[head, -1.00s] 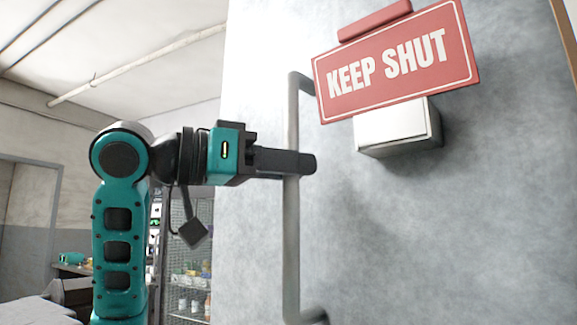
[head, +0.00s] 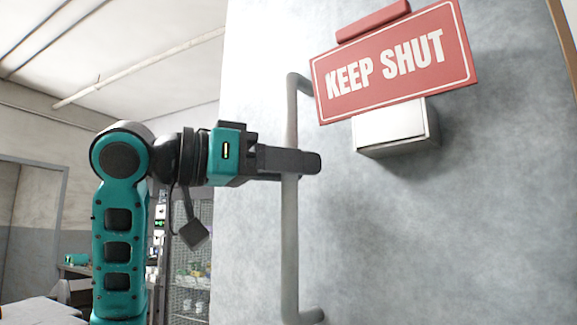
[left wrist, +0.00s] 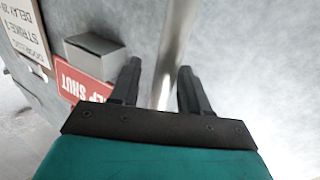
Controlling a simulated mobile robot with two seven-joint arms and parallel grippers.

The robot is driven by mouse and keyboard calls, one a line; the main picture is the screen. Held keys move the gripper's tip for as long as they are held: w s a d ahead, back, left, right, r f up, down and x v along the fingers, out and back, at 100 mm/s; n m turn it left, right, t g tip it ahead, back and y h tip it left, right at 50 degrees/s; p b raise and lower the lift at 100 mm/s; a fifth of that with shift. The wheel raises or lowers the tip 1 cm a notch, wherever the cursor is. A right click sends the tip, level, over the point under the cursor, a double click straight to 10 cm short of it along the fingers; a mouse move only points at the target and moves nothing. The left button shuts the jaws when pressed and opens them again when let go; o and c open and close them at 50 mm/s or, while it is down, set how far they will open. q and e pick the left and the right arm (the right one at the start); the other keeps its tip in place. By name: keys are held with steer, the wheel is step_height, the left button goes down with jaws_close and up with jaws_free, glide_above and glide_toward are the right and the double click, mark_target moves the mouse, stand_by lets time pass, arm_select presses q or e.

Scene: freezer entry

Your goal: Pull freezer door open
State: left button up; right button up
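The freezer door (head: 400,230) is a large mottled grey panel filling the right of the head view. Its vertical bar handle (head: 290,230) stands near the door's left edge, bent into the panel at top and bottom. My left gripper (head: 312,162) reaches across the handle's upper half from the left. In the left wrist view, the handle (left wrist: 172,45) runs between the two fingers of my left gripper (left wrist: 160,75). The fingers are apart, with a gap on the left side of the bar and the right finger close to it. My right gripper is not in view.
A red "KEEP SHUT" sign (head: 393,62) and a pale box (head: 393,130) are on the door right of the handle. Wire shelving (head: 190,270) with small items stands behind my left arm. A doorway (head: 30,220) is at the far left.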

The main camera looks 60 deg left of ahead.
arm_select(q)
steer(key=shift+a, duration=0.1)
steer(key=s+a+b, duration=0.1)
steer(key=s+a, duration=0.1)
steer(key=s, duration=1)
steer(key=shift+s+a, duration=0.25)
steer(key=shift+s, duration=0.1)
